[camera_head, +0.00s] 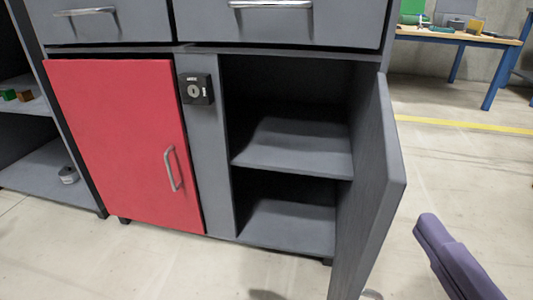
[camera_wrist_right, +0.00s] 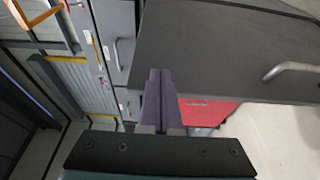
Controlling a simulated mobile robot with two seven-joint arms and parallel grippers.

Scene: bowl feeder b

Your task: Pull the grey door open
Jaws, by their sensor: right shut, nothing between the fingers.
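The grey door (camera_head: 380,190) stands wide open on the right side of the cabinet, swung out toward me. Behind it, the compartment (camera_head: 290,145) shows a bare shelf. In the right wrist view the grey door (camera_wrist_right: 220,45) fills the upper right, with its metal handle (camera_wrist_right: 290,70) at the right edge. My right gripper (camera_head: 430,222) is to the right of the door, on its outer side, apart from it in the head view. Its purple fingers (camera_wrist_right: 160,80) are together and empty, away from the handle. My left gripper is out of view.
A shut red door (camera_head: 125,140) with a metal handle is left of the opening, with a black lock (camera_head: 196,89) between. Grey drawers (camera_head: 280,20) are above. A blue-legged workbench (camera_head: 455,38) stands back right. Floor at right is clear.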

